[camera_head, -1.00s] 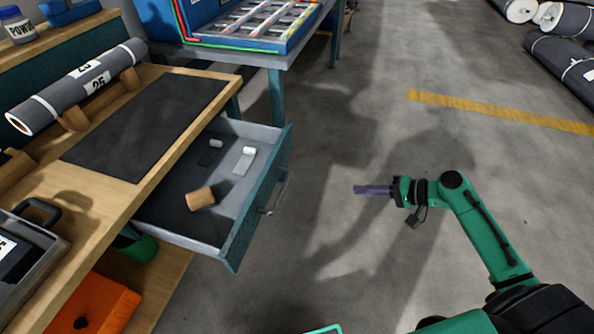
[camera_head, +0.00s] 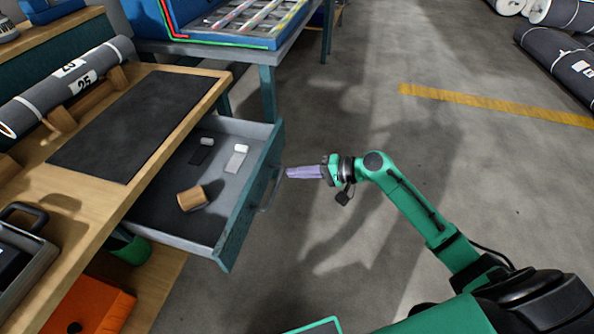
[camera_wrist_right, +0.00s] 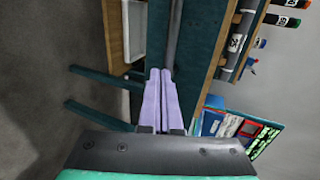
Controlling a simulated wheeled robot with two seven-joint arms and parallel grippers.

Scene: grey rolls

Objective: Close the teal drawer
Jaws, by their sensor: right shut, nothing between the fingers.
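The teal drawer (camera_head: 250,205) is pulled out from under the wooden workbench in the head view. Its front faces right and carries a grey bar handle (camera_head: 272,190). Inside lie a brown cylinder (camera_head: 193,198) and small white and dark pieces. My right gripper (camera_head: 288,172) is shut and empty, its lilac fingers pointing left at the drawer front, just right of the handle. I cannot tell whether they touch. In the right wrist view the shut fingers (camera_wrist_right: 157,100) point toward a teal panel. My left gripper is not in view.
The workbench (camera_head: 215,90) holds a dark mat and a grey roll (camera_head: 70,85). A second table with a blue tray (camera_head: 225,40) stands behind the drawer. An orange box (camera_head: 95,305) lies below the bench. The floor to the right is clear, with more rolls far right.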

